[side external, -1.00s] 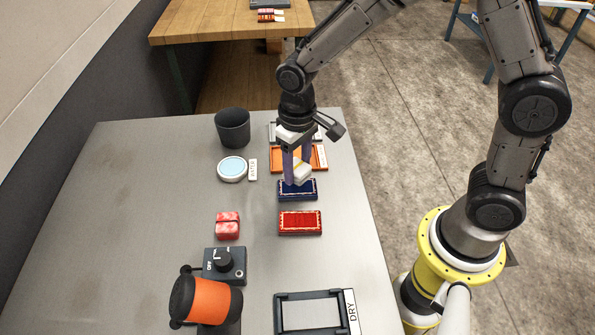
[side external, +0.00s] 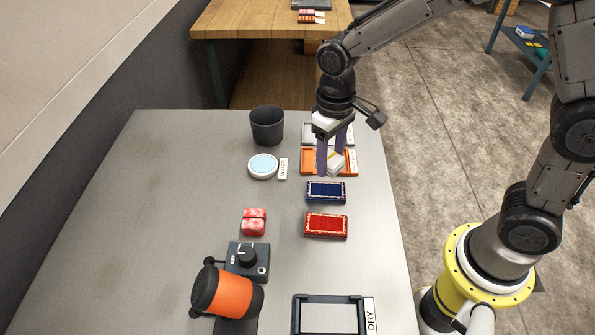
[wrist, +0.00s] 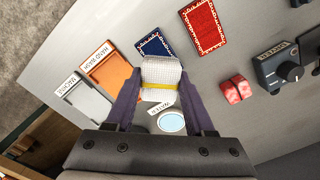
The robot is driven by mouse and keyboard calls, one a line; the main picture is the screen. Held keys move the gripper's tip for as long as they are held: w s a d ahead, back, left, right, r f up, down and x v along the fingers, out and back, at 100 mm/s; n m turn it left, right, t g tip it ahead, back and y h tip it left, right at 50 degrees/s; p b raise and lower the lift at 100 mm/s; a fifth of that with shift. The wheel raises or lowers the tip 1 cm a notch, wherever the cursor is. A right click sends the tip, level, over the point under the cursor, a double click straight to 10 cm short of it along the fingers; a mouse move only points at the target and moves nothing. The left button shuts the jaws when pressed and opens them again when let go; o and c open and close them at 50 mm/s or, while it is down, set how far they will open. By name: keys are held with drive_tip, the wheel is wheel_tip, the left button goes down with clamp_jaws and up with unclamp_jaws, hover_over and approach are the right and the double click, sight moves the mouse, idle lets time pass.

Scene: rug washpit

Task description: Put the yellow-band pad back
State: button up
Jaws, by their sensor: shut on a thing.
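The pad (side external: 336,163) is a white block with a yellow band, clear in the wrist view (wrist: 161,72). My gripper (side external: 335,165) is shut on it, one purple finger on each side, in the wrist view (wrist: 160,88) too. In the side view the pad is in front of the orange tray (side external: 309,161), beyond the blue rug (side external: 325,192); I cannot tell its exact height. The orange tray has a label reading like "hand wash" in the wrist view (wrist: 110,75). A grey tray (side external: 308,134), labelled "machine", lies behind it, partly hidden by my gripper.
A red rug (side external: 326,225) lies nearer than the blue one. A dark cup (side external: 267,126) and a water dish (side external: 263,166) stand left of the trays. Red blocks (side external: 254,222), a knob box (side external: 247,261), an orange drum (side external: 227,293) and a "DRY" frame (side external: 330,299) are nearer. The table's left is clear.

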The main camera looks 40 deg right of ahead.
drive_tip(key=shift+s+r+n, duration=0.1)
drive_tip(key=shift+r+n, duration=0.05)
drive_tip(key=shift+n, duration=0.55)
drive_tip(key=s+a+r+n, duration=0.2)
drive_tip(key=a+r+n, duration=0.25)
drive_tip(key=n, duration=0.25)
hover_over(260, 197)
drive_tip(key=f, duration=0.9)
drive_tip(key=shift+s+d, duration=0.25)
drive_tip(key=shift+s, duration=0.15)
drive_tip(key=shift+w+a+f, duration=0.25)
drive_tip(key=shift+w+f, duration=0.2)
drive_tip(key=shift+f, duration=1.7)
drive_tip(key=shift+f, duration=0.1)
drive_tip(key=o, duration=1.2)
